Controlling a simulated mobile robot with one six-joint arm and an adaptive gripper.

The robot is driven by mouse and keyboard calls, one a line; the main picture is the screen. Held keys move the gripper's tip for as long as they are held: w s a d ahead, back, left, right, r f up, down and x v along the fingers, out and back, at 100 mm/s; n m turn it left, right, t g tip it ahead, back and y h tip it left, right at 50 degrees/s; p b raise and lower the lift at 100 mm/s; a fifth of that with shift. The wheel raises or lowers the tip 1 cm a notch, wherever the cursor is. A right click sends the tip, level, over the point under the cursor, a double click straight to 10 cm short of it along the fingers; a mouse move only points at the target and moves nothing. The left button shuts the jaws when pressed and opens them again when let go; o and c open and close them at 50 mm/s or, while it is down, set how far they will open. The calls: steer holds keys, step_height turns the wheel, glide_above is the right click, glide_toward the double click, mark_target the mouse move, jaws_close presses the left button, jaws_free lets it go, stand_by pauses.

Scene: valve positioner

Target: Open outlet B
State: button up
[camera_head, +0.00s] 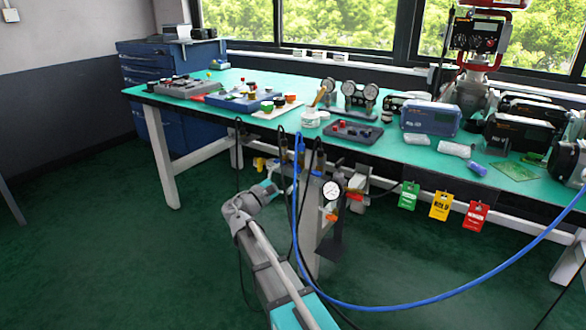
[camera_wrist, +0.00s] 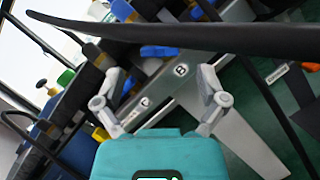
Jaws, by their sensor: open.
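A round label B (camera_wrist: 181,69) sits on a grey bar between my open gripper's fingers in the wrist view. My gripper (camera_wrist: 162,80) has its fingers spread, with nothing seen held between them. A blue part (camera_wrist: 158,51) shows just left of the label; I cannot tell whether it is outlet B's handle. A second label (camera_wrist: 144,102) lies lower on the bar, its letter unclear. In the head view, my arm reaches beneath the bench edge beside a yellow valve part (camera_head: 260,163). The contact there is too small to make out.
A black cable (camera_wrist: 180,34) crosses the wrist view in front of the fittings. A blue hose (camera_head: 297,220) hangs beside my arm. A pressure gauge (camera_head: 331,190) is right of it. The green bench (camera_head: 230,77) overhangs the fittings. Floor (camera_head: 100,240) at left is clear.

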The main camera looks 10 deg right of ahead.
mark_target(295, 168)
steer(key=shift+x, duration=1.5)
steer(key=c, duration=1.2)
steer(key=shift+o, duration=0.2)
steer(key=shift+p, duration=0.3)
steer(key=shift+r+m, duration=0.15)
steer(key=shift+m, duration=0.35)
steer(key=m+g+p, duration=0.1)
steer(key=m, duration=0.1)
steer(key=m+g+p, duration=0.1)
steer(key=m+p, duration=0.1)
steer(key=m, duration=0.1)
steer(key=shift+w+a+r+y, duration=0.1)
steer(key=shift+r+y, duration=0.1)
steer(key=shift+y, duration=0.1)
steer(key=m+g+y+p, duration=0.1)
steer(key=m+p, duration=0.1)
steer(key=m, duration=0.2)
steer(key=shift+p, duration=0.3)
steer(key=shift+f, duration=0.1)
